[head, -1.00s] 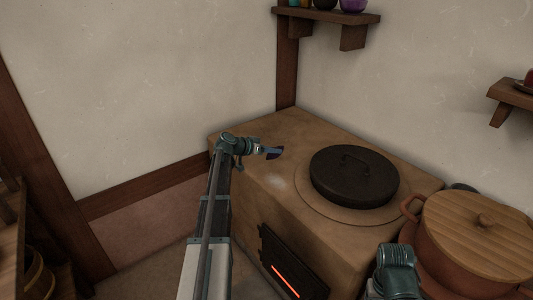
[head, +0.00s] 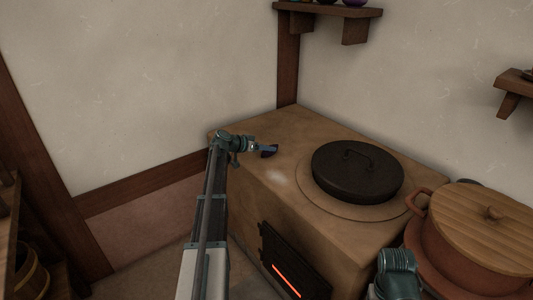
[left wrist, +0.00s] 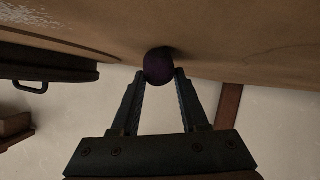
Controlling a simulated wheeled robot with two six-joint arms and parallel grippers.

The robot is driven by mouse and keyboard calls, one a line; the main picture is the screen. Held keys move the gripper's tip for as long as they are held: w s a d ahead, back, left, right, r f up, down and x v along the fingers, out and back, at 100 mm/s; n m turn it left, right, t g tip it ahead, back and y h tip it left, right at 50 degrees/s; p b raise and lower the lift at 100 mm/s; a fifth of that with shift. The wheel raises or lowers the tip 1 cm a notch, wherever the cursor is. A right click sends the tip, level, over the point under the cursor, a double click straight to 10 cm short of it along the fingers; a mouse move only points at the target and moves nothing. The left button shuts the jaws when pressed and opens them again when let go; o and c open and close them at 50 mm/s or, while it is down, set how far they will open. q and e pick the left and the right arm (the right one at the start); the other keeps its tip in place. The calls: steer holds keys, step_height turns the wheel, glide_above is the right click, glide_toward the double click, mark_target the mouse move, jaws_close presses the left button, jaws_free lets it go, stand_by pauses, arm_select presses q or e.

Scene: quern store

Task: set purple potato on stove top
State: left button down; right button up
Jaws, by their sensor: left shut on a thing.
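The purple potato (left wrist: 159,67) is dark and round between the fingertips of my left gripper (left wrist: 160,80) in the left wrist view. My left gripper (head: 264,149) is shut on it and reaches over the left back part of the stove top (head: 300,128). The potato is at or just above the clay surface; whether it touches cannot be told for sure. In the head view the potato (head: 270,151) is a small dark shape at the gripper's end. Part of my right arm shows at the bottom right, but its gripper's fingers do not show.
A black lidded pan (head: 357,172) sits on the stove's round plate, right of my left gripper. A large clay pot (head: 450,246) with a wooden lid (head: 490,213) stands at the right. The stove's fire door (head: 285,262) glows in front. Wall shelves (head: 330,11) hang above.

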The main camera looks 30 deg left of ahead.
arm_select(q)
steer(key=shift+r, duration=0.1)
steer(key=c, duration=0.9)
jaws_free()
steer(key=shift+f, duration=0.2)
steer(key=o, duration=0.5)
steer(key=shift+s+a+r+p, duration=0.1)
steer(key=shift+s+r+p, duration=0.15)
steer(key=shift+r+p, duration=0.15)
steer(key=p+v, duration=0.4)
steer(key=v, duration=0.6)
steer(key=shift+s+r, duration=0.1)
steer(key=shift+s, duration=0.1)
steer(key=shift+s+a+r+p, duration=0.15)
steer(key=shift+s+a+p, duration=0.05)
steer(key=shift+s+p, duration=0.2)
